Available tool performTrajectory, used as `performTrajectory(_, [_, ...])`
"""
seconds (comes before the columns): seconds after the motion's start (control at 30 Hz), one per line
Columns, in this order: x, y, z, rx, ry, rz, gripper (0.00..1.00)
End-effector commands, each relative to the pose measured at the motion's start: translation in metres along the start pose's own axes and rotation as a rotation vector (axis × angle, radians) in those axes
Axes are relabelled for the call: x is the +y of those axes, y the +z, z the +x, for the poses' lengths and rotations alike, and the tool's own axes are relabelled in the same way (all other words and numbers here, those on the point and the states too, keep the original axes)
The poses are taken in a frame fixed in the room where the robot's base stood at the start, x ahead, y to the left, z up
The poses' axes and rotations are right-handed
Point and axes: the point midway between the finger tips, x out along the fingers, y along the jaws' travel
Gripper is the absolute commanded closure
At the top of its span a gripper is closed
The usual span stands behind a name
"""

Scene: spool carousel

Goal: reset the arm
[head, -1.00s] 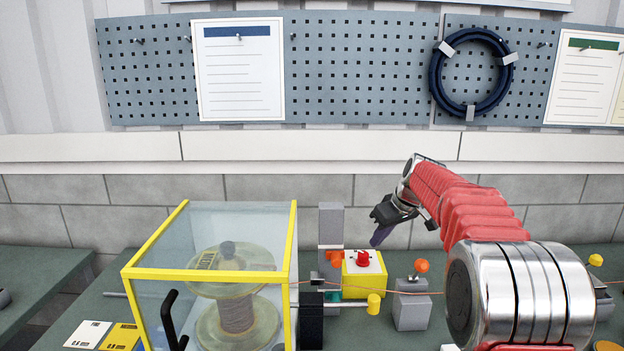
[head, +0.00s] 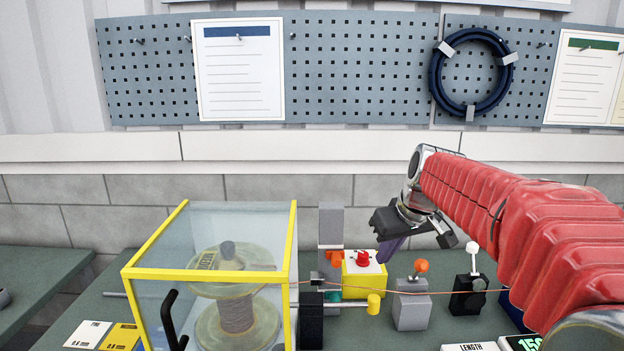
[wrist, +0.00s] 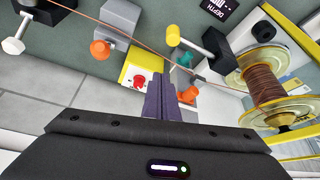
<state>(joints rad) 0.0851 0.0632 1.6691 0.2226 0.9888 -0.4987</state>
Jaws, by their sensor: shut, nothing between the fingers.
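My gripper (head: 385,250) hangs from my red-sleeved arm above the back of the bench, right of the yellow box with the red knob (head: 363,262). Its purple fingers are shut and empty. In the wrist view the fingers (wrist: 166,98) show together near the picture's middle, beside the red knob in that view. The fingers look apart from the bench things in the head view.
A clear guard with yellow edges (head: 215,276) encloses a spool (head: 236,312) at left. A thin wire runs right past a grey block with an orange knob (head: 411,308) and a black block with a white-tipped lever (head: 468,294). A pegboard (head: 350,70) hangs behind.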

Motion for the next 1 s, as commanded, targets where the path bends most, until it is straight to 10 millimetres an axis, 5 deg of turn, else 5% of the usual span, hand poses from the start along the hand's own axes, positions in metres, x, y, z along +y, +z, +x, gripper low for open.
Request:
performTrajectory(0.5, [-0.044, 0.096, -0.048, -0.001, 0.058, 0.107, 1.00])
performTrajectory(1.0, [-0.077, 0.199, -0.063, 0.008, 0.113, 0.209, 1.00])
